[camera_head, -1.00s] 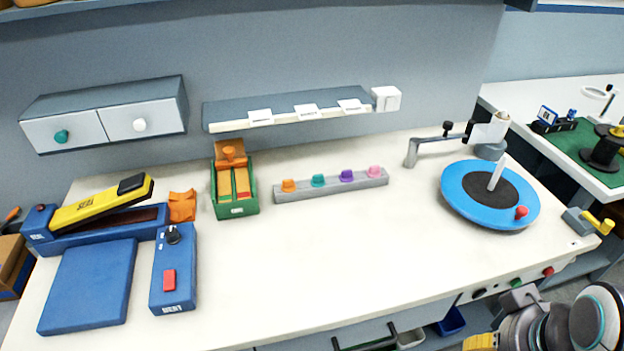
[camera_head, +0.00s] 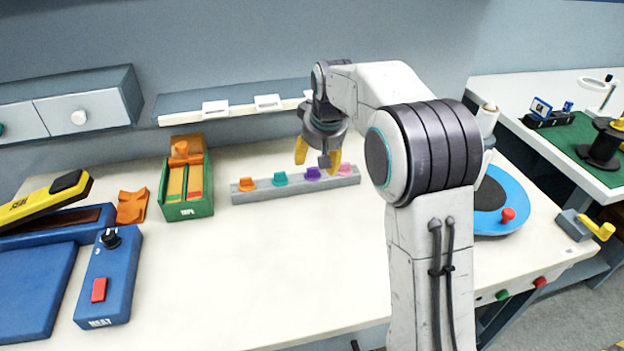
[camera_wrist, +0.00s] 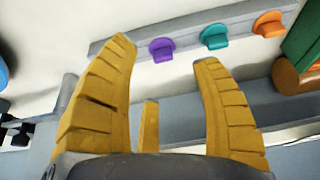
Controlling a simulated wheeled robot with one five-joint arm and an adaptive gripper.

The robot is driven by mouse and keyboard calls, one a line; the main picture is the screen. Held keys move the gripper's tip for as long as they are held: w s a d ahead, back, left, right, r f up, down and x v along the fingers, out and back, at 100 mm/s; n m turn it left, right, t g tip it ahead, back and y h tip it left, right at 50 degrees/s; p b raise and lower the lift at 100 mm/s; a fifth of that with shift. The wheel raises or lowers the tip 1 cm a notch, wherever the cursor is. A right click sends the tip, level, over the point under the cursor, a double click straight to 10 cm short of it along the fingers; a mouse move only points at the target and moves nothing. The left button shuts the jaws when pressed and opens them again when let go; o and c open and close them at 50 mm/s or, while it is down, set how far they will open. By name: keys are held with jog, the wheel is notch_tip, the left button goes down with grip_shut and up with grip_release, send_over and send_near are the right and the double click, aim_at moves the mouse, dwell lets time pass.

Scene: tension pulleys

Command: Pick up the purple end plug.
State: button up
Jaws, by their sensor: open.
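The purple end plug (camera_head: 312,174) stands in the grey strip (camera_head: 262,194) on the bench, between the teal plug (camera_head: 280,179) and the pink plug (camera_head: 344,170). My gripper (camera_head: 318,160) hangs over the strip near the purple plug, with its yellow fingers open and empty. A finger stands close to the pink plug and partly covers that area. In the wrist view the purple plug (camera_wrist: 162,49) shows beyond and between the open fingertips (camera_wrist: 165,50), apart from both. The pink plug is not visible in the wrist view.
An orange plug (camera_head: 248,184) sits at the strip's left end. A green box (camera_head: 187,209) stands left of the strip, and a shelf (camera_head: 235,100) hangs behind. A blue disc (camera_head: 508,190) is to the right. The front middle of the bench is clear.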

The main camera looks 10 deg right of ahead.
aim_at(313, 169)
jog(key=shift+w+r+x, duration=0.15)
jog(key=shift+w+x, duration=0.2)
jog(key=shift+x, duration=1.25)
jog(key=shift+w+r+x, duration=0.1)
jog(key=shift+w+x, duration=0.2)
jog(key=shift+x, duration=1.35)
jog(key=shift+w+r+x, duration=0.15)
jog(key=shift+w+x, duration=0.2)
jog(key=shift+x, duration=1.25)
jog(key=c, duration=1.1)
